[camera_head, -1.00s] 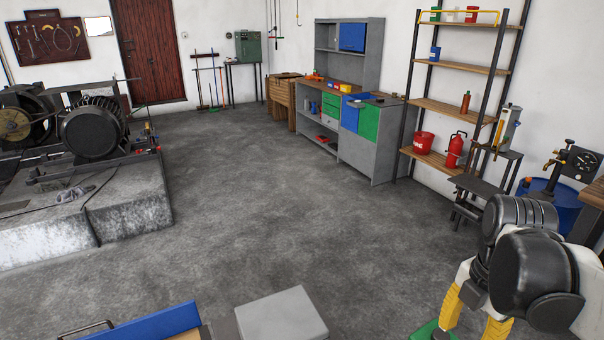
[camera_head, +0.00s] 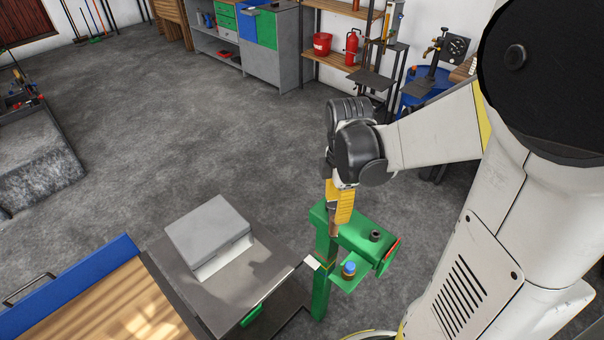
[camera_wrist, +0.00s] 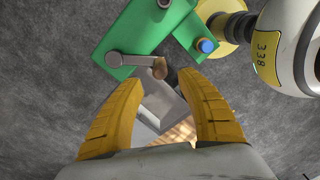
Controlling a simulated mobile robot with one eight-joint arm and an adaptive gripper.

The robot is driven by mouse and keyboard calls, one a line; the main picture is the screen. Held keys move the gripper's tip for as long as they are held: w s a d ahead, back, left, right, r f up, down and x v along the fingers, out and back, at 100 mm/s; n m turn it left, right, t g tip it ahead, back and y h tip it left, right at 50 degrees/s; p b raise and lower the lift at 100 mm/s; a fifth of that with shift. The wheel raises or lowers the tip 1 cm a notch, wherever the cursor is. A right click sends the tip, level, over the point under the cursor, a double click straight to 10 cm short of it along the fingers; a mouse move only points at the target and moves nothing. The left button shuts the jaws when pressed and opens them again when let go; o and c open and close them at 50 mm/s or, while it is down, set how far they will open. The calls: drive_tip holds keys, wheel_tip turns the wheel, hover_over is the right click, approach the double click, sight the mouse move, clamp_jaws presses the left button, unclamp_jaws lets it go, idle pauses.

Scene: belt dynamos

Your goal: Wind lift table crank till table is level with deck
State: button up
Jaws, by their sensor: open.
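The green crank stand (camera_head: 320,285) rises beside the lift table. Its green housing also shows in the wrist view (camera_wrist: 130,30), with a grey crank arm (camera_wrist: 128,60) ending in a brown knob (camera_wrist: 160,68). My gripper (camera_wrist: 160,84) is open, its yellow fingers reaching toward the knob from either side; I cannot tell if they touch it. The grey lift table (camera_head: 262,262) carries a grey box (camera_head: 208,230). The wooden deck (camera_head: 110,315) adjoins its left side; I cannot tell their exact heights.
A blue board (camera_head: 70,285) edges the deck. A blue-topped part (camera_head: 349,268) sits on the stand's bracket. Shelves with a red bucket (camera_head: 322,44) and a red extinguisher (camera_head: 352,46) stand behind. The floor (camera_head: 180,130) between is clear.

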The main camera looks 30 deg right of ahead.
sight(335, 224)
wheel_tip(335, 224, down, 8)
drive_tip(key=shift+r+b, duration=0.25)
drive_tip(key=shift+b, duration=0.85)
clamp_jaws()
